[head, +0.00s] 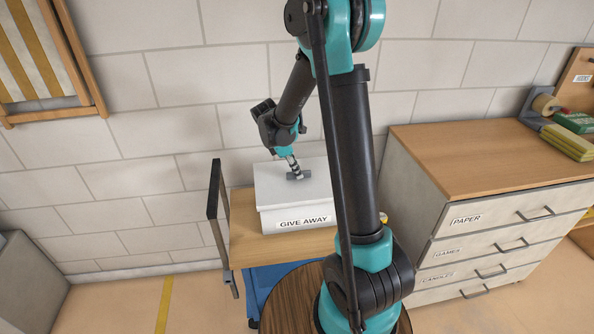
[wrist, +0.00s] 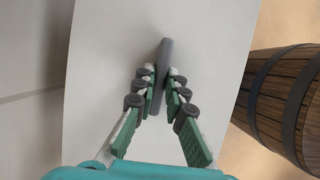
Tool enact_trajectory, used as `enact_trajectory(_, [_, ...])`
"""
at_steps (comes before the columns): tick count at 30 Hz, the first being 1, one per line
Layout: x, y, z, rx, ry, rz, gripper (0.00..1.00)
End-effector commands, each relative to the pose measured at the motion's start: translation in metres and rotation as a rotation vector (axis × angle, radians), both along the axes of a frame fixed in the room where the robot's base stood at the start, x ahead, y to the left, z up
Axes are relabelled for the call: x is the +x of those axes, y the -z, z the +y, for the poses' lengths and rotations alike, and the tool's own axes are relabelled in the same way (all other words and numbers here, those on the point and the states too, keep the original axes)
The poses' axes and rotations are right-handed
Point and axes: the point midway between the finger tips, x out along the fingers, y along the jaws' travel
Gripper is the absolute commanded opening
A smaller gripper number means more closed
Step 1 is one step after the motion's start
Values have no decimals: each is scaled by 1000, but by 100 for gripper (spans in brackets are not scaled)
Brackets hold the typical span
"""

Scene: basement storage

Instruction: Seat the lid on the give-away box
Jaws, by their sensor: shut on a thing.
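The white give-away box (head: 270,222) stands on a wooden-topped cart, its "GIVE AWAY" label facing the front. The white lid (head: 275,178) is over the top of the box and looks roughly level. I cannot tell whether it sits fully down all round. My gripper (head: 296,174) reaches down from above and is shut on the lid's grey bar handle. In the wrist view the fingers (wrist: 160,88) close on both sides of the handle (wrist: 164,60), with the pale lid (wrist: 100,90) beneath. My arm hides the right part of the box and lid.
The cart (head: 245,250) has a dark upright handle (head: 215,195) on its left. A wooden barrel (wrist: 285,100) stands close in front of it. A drawer cabinet (head: 470,210) is at the right. A block wall is behind; a folded wooden frame (head: 50,55) hangs at upper left.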

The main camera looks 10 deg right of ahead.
Motion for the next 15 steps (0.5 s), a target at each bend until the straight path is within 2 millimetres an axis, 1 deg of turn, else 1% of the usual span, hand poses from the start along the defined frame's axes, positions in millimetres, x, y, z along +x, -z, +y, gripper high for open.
enact_trajectory(7, [0,0,0,0,0,0,0])
enact_trajectory(8, [0,0,0,0,0,0,14])
enact_trajectory(9, [0,0,0,0,0,0,19])
enact_trajectory(13, [0,0,0,0,0,0,35])
enact_trajectory(15, [0,0,0,0,0,0,36])
